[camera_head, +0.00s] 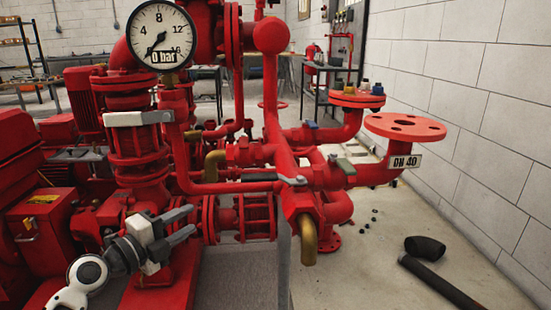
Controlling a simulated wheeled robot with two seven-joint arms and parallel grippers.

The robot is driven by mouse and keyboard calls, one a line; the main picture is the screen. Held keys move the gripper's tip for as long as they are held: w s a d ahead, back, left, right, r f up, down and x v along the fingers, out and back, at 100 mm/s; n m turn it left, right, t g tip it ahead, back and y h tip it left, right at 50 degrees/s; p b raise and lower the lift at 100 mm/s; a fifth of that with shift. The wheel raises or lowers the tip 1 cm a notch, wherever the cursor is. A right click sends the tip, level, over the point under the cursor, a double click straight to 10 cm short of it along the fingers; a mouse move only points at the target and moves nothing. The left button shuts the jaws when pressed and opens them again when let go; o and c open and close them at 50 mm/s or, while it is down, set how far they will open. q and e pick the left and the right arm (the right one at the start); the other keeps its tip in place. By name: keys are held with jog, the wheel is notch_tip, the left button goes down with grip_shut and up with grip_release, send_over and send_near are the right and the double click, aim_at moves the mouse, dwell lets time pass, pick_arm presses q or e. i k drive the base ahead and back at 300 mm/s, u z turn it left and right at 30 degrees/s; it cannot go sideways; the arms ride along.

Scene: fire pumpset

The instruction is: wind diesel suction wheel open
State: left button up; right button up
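The red pumpset piping (215,187) fills the middle of the head view. My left gripper (190,223) is at the lower left, in front of the red pipes, its two grey fingers pointing right. The fingers are apart with nothing seen between them. My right gripper is not in view.
A pressure gauge (160,35) is at the upper left. A flange marked DN 40 (405,127) stands at the right, near the white block wall (475,110). A black pipe (440,283) and elbow (425,246) lie on the floor. A brass outlet (309,240) hangs at the centre front.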

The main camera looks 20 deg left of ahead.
aim_at(305, 152)
jog(key=i, duration=1)
